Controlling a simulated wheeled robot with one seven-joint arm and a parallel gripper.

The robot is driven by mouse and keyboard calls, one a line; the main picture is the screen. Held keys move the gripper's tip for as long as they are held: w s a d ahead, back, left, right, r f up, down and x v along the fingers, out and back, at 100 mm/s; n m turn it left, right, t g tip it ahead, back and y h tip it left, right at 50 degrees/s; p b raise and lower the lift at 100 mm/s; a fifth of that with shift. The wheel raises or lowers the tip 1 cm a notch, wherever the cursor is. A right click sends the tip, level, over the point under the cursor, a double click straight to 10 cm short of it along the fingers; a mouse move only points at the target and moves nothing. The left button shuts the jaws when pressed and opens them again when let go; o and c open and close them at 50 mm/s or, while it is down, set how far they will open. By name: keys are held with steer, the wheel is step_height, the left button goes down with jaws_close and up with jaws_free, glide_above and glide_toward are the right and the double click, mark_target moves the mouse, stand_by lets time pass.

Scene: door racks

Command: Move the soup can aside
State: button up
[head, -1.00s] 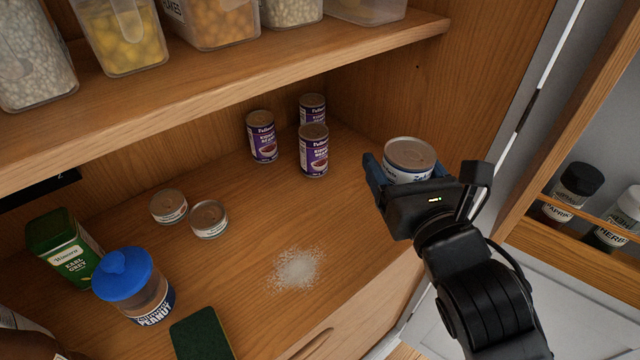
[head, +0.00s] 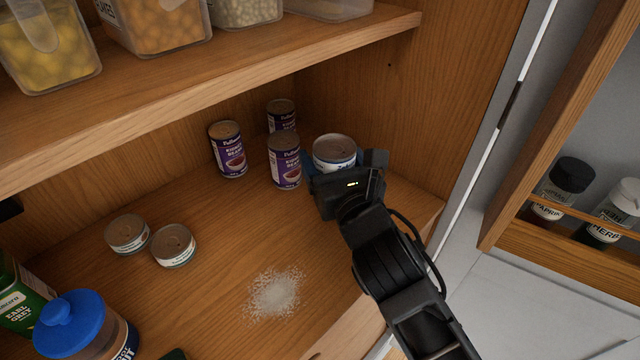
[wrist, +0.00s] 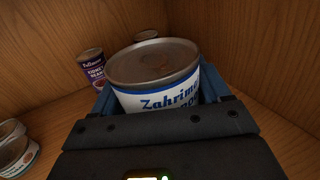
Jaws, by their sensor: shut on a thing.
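The soup can (head: 334,150) has a brown-grey metal lid and a white label with blue lettering. My gripper (head: 343,168) is shut on it, with a blue finger on each side. They are at the right rear of the cupboard shelf, close to the right wall. In the wrist view the soup can (wrist: 155,80) fills the space between the fingers, upright. Its base is hidden behind my gripper, so I cannot tell whether it touches the shelf.
Several purple bean cans (head: 285,160) stand just left of the held can. Two short cans (head: 174,246) are at the left, with a blue-lidded jar (head: 70,322) in front. White spilled grains (head: 273,292) lie near the front. An upper shelf (head: 230,88) overhangs the back.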

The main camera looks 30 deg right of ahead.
steer(key=shift+w+a+f, duration=0.45)
steer(key=shift+w+a, duration=0.05)
steer(key=shift+a, duration=0.1)
steer(key=shift+f+b, duration=0.8)
steer(key=shift+f, duration=1.2)
steer(key=shift+f, duration=0.1)
steer(key=o, duration=1.3)
steer(key=shift+s+a, duration=0.1)
steer(key=shift+s, duration=0.2)
steer(key=s, duration=0.3)
steer(key=s+a+b, duration=0.1)
steer(key=s, duration=0.3)
steer(key=s+b, duration=0.1)
steer(key=s, duration=0.3)
steer(key=shift+s+a, duration=0.15)
steer(key=shift+a, duration=0.25)
